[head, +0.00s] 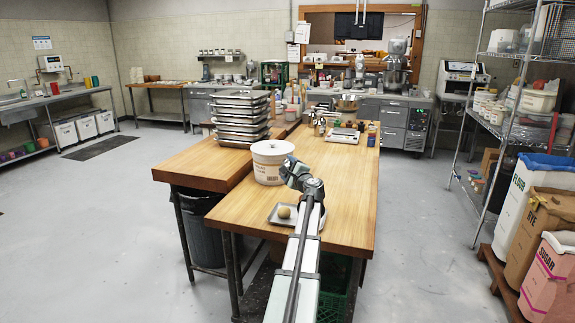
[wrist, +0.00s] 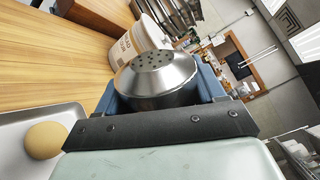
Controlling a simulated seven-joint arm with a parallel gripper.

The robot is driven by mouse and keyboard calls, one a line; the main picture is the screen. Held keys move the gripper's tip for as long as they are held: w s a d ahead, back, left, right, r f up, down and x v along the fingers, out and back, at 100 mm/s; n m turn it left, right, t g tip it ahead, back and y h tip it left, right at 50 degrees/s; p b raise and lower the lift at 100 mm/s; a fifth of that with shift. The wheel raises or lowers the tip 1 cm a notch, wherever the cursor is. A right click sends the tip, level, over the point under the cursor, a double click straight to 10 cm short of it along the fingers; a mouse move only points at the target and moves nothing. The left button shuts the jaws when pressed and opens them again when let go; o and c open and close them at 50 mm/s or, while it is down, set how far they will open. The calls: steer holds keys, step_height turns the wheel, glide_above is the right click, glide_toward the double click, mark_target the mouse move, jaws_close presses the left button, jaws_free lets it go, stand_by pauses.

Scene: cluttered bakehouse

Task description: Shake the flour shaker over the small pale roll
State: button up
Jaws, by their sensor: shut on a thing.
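The flour shaker (wrist: 160,80) is a silver metal can with a holed cap, seen large in the wrist view. My gripper (head: 299,172) is shut around its body, between blue finger pads. The shaker looks tipped well over, its cap facing away from the wrist toward the bucket. In the head view I cannot clearly make it out from my gripper. The small pale roll (head: 284,212) sits on a shallow metal tray (head: 273,219) at the table's near end. It shows at the lower left of the wrist view (wrist: 45,140). My gripper is above the table, beyond the roll.
A white bucket (head: 270,161) stands just left of my gripper. Stacked trays (head: 241,118) are behind it. A scale (head: 343,135) and small jars are at the far end. The wooden table (head: 345,180) is clear to the right of my gripper.

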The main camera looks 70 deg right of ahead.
step_height(320, 180, down, 3)
steer(key=n, duration=0.5)
steer(key=shift+s+d+f, duration=0.15)
step_height(320, 180, down, 4)
steer(key=n, duration=0.6)
steer(key=shift+f+n, duration=0.2)
steer(key=shift+n, duration=0.1)
steer(key=shift+w, duration=0.2)
